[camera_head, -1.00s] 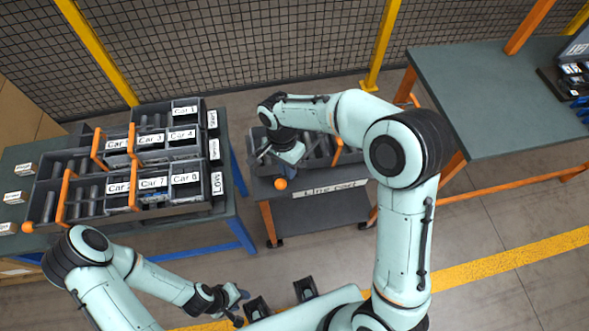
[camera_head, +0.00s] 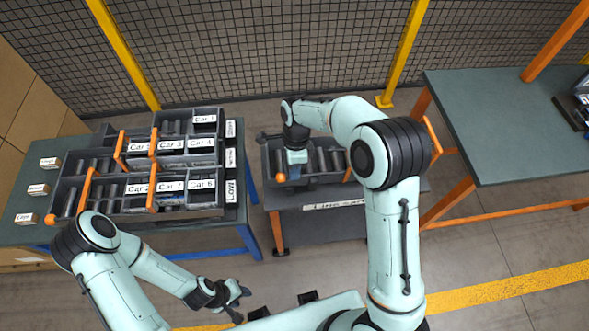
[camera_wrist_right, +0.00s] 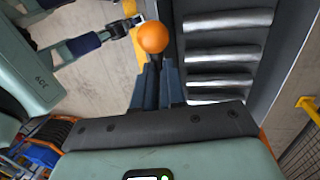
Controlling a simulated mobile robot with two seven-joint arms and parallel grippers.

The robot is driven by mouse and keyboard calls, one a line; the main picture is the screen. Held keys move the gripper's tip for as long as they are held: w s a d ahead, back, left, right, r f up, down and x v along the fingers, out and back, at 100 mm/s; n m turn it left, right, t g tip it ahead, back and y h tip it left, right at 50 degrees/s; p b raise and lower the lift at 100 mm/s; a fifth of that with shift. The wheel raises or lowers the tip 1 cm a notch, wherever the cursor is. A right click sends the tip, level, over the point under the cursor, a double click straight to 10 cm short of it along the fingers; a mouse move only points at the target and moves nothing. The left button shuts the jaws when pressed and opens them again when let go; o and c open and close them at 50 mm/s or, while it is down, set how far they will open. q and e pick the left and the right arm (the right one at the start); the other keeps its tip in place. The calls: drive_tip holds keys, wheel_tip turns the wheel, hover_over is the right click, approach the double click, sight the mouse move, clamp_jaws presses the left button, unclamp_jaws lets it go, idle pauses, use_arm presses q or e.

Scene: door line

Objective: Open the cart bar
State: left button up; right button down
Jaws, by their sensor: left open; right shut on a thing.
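The line cart (camera_head: 335,206) stands in the middle, its grey tray holding several metal cylinders. The cart bar's orange ball knob (camera_head: 280,178) shows over the cart's front left corner; it also shows in the right wrist view (camera_wrist_right: 152,37). The bar itself is mostly hidden by my gripper. My right gripper (camera_head: 288,174) points down over the tray's left end. In the right wrist view its blue fingers (camera_wrist_right: 160,82) are shut right at the knob. My left gripper (camera_head: 240,294) is open and empty, low in front of the cart.
A table at left (camera_head: 205,237) carries grey labelled bins (camera_head: 187,211) with orange bars. Mesh fencing (camera_head: 270,50) closes the back. Floor is clear in front of the cart.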

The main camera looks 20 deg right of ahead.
use_arm(q)
drive_tip(key=shift+r, duration=0.1)
use_arm(e)
drive_tip(key=shift+w+r, duration=0.15)
use_arm(q)
drive_tip(key=shift+w, duration=0.1)
use_arm(e)
drive_tip(key=c, duration=1.2)
unclamp_jaws()
use_arm(q)
drive_tip(key=shift+w+r+p, duration=0.95)
drive_tip(key=shift+w+r, duration=0.2)
drive_tip(key=shift+r, duration=0.1)
use_arm(e)
drive_tip(key=v, duration=1.3)
drive_tip(key=shift+r, duration=0.15)
